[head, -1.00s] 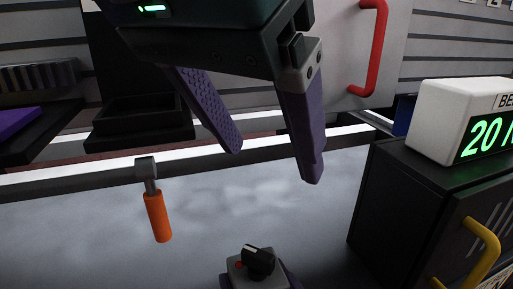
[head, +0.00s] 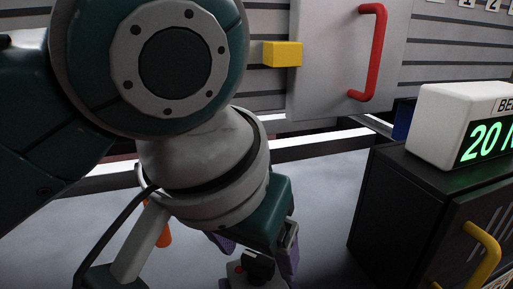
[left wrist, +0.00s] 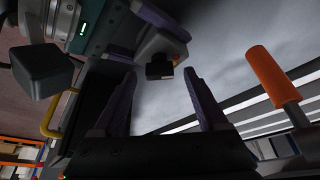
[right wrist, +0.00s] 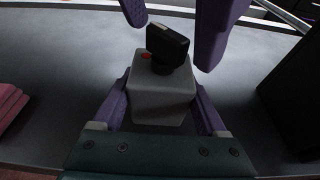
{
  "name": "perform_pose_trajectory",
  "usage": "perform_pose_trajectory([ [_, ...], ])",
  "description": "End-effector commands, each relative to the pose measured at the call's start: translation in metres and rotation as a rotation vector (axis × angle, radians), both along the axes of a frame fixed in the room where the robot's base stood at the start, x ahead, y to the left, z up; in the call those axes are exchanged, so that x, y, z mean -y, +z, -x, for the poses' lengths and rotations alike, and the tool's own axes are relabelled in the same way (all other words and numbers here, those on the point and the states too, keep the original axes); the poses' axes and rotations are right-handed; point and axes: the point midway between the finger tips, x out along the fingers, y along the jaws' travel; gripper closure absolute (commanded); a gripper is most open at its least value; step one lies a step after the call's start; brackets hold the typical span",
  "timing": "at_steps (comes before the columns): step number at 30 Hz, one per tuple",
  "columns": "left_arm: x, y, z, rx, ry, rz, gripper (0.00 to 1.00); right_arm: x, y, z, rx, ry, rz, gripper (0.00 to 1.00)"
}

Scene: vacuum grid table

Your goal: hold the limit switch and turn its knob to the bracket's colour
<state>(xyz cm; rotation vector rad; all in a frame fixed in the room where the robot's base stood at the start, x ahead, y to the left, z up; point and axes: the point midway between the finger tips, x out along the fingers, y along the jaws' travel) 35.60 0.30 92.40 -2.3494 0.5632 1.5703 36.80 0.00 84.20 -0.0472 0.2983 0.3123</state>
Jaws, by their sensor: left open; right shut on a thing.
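The limit switch is a grey box (right wrist: 165,95) with a black knob (right wrist: 167,45) on top and a red mark beside the knob. My right gripper (right wrist: 161,92) is shut on the box, one purple finger on each side. My left gripper (left wrist: 158,76) is open, its two fingertips pointing at the knob, one to each side and apart from it. In the head view the knob (head: 258,264) shows low in the middle, below my left arm. A yellow block (head: 283,54), seemingly the bracket, sits on the back wall beside a pale panel.
A red handle (head: 370,50) is on the panel.

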Motion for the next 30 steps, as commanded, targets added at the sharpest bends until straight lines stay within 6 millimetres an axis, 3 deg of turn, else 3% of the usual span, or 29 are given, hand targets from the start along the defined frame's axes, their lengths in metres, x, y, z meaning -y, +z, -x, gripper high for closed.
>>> perform_pose_trajectory([
  [11, 0.0014, -0.0069, -0.0023, 0.000, 0.000, 0.000, 0.24, 0.0000, -0.0004, 0.0001, -0.001, 0.000, 0.000, 0.97],
  [30, 0.0012, -0.0063, -0.0024, 0.001, 0.000, 0.000, 0.95, 0.0001, -0.0004, 0.0001, -0.001, 0.000, 0.000, 0.97],
])
